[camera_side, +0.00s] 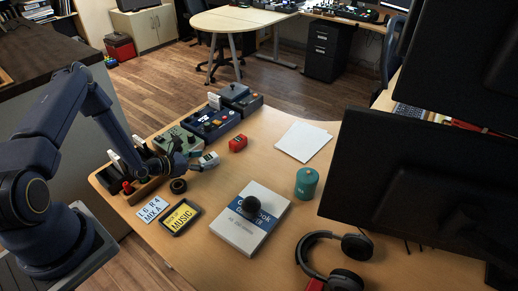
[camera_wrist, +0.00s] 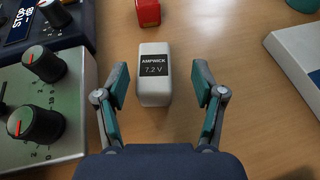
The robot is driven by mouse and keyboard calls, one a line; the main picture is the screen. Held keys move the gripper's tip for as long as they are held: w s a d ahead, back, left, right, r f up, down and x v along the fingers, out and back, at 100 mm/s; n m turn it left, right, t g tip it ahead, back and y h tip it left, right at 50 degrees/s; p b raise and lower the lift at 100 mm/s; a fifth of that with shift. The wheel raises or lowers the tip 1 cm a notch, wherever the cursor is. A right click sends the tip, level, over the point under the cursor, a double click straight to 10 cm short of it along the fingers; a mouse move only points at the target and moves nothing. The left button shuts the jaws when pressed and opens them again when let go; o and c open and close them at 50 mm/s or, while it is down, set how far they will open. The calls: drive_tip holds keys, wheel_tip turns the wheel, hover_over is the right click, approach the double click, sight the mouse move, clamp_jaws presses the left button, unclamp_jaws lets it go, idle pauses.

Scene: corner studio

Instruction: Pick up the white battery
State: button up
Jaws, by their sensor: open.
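The white battery (camera_wrist: 154,88) stands on the table, with a dark label reading "AMPWICK 7.2 V" facing up in the wrist view. In the side view the battery (camera_side: 209,159) is just right of my gripper (camera_side: 190,158). In the wrist view my gripper (camera_wrist: 160,95) is open, with one green-padded finger on each side of the battery's near part. A gap shows between each finger and the battery. Whether the fingertips are level with it or above it, I cannot tell.
A green device with knobs (camera_wrist: 40,105) is close on the left. A red block (camera_wrist: 148,12) lies beyond the battery. A book (camera_side: 252,222), a round black ring (camera_side: 178,186), a teal canister (camera_side: 306,182) and headphones (camera_side: 325,262) are also on the table (camera_side: 280,185).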

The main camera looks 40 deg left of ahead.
sight(207, 158)
drive_tip(key=shift+a+x, duration=0.15)
drive_tip(key=shift+x, duration=1.25)
drive_tip(key=shift+a+x, duration=0.15)
drive_tip(key=shift+x, duration=1.25)
clamp_jaws()
